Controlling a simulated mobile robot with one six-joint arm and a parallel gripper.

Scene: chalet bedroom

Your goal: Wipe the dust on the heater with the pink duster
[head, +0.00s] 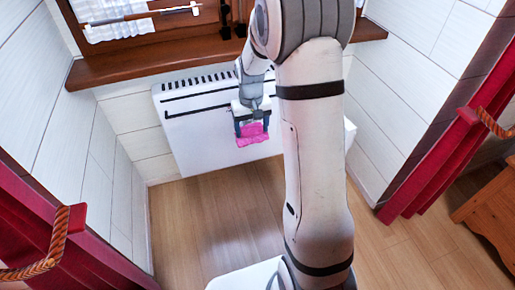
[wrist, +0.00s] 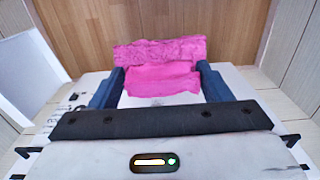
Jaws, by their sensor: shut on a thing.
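My gripper (head: 251,121) is shut on the pink duster (head: 251,136), in front of the white heater's front panel in the head view. In the wrist view the duster (wrist: 160,68) sits between the two blue fingers of my gripper (wrist: 160,88). The white heater (head: 190,130) is mounted on the wall under the window, with dark slots along its top. My arm hides part of its right side. I cannot make out clear dust on the visible panel. I cannot tell whether the duster touches the heater.
A brown wooden windowsill (head: 150,62) juts out above the heater. Red curtains (head: 60,235) hang at both sides, tied with orange rope (head: 40,262). A wooden piece of furniture (head: 490,212) stands at the right. The wooden floor (head: 215,215) below the heater is clear.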

